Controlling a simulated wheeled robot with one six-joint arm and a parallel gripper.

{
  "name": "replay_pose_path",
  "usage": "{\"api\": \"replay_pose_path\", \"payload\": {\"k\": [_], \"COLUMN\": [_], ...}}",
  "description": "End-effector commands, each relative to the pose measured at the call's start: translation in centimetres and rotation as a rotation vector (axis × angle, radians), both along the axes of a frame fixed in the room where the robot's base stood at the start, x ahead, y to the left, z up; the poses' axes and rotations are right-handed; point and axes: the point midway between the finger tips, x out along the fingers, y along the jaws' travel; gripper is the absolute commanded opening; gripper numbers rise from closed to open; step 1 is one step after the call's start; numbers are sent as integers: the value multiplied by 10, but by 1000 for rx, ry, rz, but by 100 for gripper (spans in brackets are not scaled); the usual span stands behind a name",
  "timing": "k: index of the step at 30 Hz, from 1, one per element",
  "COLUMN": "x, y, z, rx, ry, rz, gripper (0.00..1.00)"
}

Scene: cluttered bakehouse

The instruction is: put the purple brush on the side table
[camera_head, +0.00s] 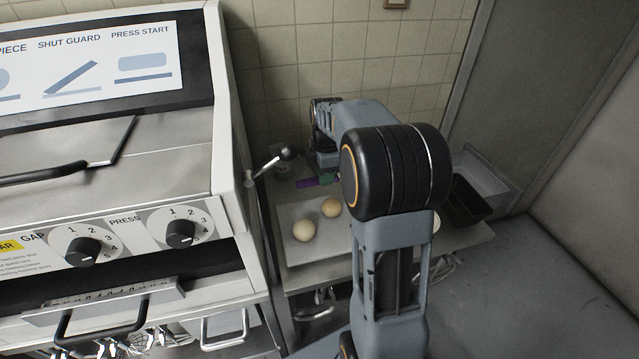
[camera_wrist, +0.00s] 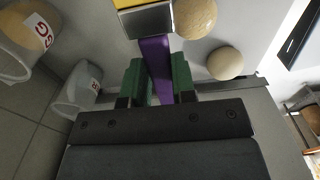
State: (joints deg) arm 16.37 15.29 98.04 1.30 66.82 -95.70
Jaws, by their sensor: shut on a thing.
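The purple brush (camera_wrist: 155,52) runs between the green fingertips of my gripper (camera_wrist: 158,84) in the wrist view, with its metal ferrule and yellow edge beyond them. My gripper is shut on its handle. In the head view a purple piece of the brush (camera_head: 307,183) shows left of my gripper (camera_head: 326,178), mostly hidden by my arm. Both are over the back of the side table (camera_head: 300,277), between the machine and the wall. I cannot tell whether the brush touches the surface below.
Two round dough balls, one nearer (camera_head: 303,230) and one farther (camera_head: 331,207), lie on a pale sheet there. A dark tin (camera_head: 468,203) stands at the right. Labelled tubs (camera_wrist: 78,90) show left in the wrist view. The machine's lever knob (camera_head: 285,152) sticks out close by.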

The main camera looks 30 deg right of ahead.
Motion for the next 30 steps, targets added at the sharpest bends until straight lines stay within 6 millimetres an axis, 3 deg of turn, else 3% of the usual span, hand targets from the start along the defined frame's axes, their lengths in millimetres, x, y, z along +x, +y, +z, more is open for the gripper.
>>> {"api": "replay_pose_path", "payload": {"k": [3,12,23,30], "x": [31,63,76,75], "y": [3,7,8,7], "z": [-13,-56,-72,-100], "rx": [2,2,2,2], "ry": [3,1,0,0], "rz": [0,-4,-4,-5], "gripper": [8,8,8,8]}}
